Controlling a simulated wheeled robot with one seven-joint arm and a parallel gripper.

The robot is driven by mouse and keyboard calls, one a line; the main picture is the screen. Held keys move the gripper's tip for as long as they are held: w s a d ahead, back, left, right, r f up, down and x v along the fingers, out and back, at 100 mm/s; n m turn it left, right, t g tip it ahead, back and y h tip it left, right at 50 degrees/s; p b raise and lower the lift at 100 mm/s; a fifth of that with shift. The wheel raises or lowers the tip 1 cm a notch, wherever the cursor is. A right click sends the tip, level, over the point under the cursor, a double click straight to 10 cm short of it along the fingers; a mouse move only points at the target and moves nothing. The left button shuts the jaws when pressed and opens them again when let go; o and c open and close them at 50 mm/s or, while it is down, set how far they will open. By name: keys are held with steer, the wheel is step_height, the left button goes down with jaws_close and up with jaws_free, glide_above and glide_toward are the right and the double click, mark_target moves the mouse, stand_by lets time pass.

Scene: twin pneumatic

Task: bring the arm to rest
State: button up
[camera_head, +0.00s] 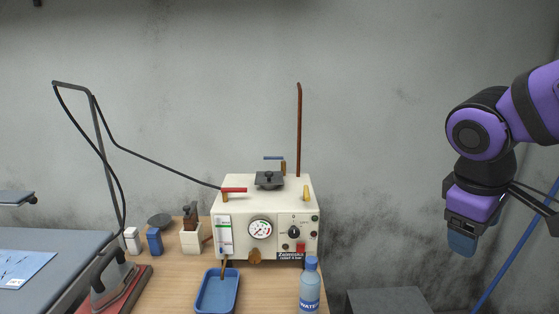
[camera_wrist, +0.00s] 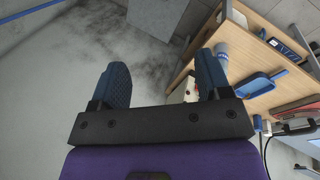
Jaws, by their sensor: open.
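My gripper (camera_head: 462,240) hangs at the right of the head view, at the end of my purple and black arm, pointing downward. It is clear of the table and touches nothing. In the wrist view its two blue fingers (camera_wrist: 165,85) stand wide apart with nothing between them. Past the fingers, the wrist view shows grey floor and the table's side.
A wooden table (camera_head: 170,290) bears a cream steam generator (camera_head: 285,222), a blue tray (camera_head: 217,292), a water bottle (camera_head: 310,287) and an iron (camera_head: 108,277). A grey box (camera_head: 388,301) stands right of the table. The space around my gripper looks free.

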steer(key=s+r+m+t+y, duration=0.3)
steer(key=s+r+m, duration=0.2)
steer(key=s+m, duration=0.1)
steer(key=shift+s+r+t, duration=0.15)
steer(key=shift+s+t, duration=0.15)
steer(key=shift+s, duration=0.3)
